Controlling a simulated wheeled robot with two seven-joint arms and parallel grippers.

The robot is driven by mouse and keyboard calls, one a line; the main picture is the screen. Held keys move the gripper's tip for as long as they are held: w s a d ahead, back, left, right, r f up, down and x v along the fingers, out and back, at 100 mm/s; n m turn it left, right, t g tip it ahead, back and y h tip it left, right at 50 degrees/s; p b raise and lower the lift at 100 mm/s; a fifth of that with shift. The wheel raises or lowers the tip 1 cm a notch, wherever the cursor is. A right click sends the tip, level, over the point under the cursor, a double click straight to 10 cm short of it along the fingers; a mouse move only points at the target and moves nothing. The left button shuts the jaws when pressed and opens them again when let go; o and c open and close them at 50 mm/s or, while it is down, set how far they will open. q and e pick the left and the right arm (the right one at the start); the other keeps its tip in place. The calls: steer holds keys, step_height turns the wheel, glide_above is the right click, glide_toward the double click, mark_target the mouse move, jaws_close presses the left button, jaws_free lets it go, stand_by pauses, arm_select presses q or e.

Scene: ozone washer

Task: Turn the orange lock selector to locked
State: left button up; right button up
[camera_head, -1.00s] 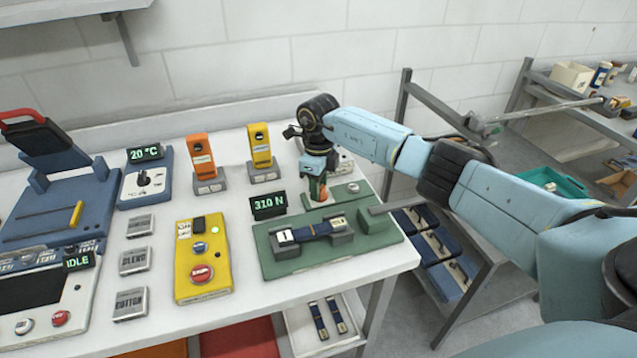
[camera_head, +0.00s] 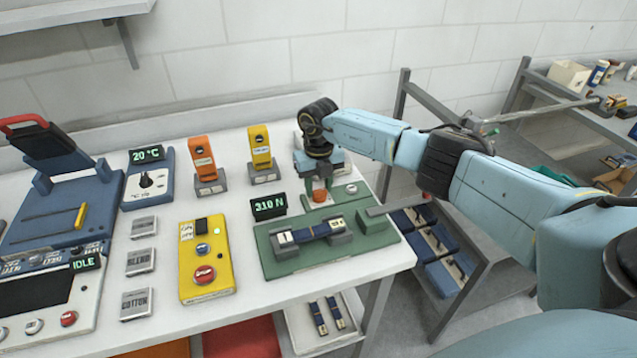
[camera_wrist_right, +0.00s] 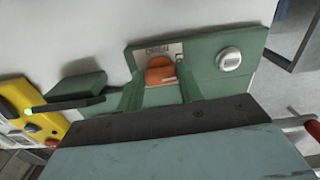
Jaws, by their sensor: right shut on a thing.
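The orange lock selector (camera_head: 320,196) sits at the back of the green tester base (camera_head: 290,268). It also shows in the right wrist view as an orange knob (camera_wrist_right: 159,71) on a pale label plate whose text I cannot read clearly. My right gripper (camera_head: 319,190) points down over the selector, with its fingers on either side of it. It is shut on the selector. The fingers partly hide the knob, and I cannot tell which marking it points to. My left gripper is not in view.
A white round button (camera_wrist_right: 229,59) is beside the selector. A "310 N" display (camera_head: 268,206) stands at the base's back left. A strap sample (camera_head: 311,231) lies across the base. A yellow control box (camera_head: 205,270) is to the left, with free white table between.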

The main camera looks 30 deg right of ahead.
steer(key=shift+m, duration=0.5)
steer(key=shift+w+r, duration=0.1)
steer(key=o, duration=1)
step_height(320, 180, up, 13)
steer(key=shift+r, duration=0.15)
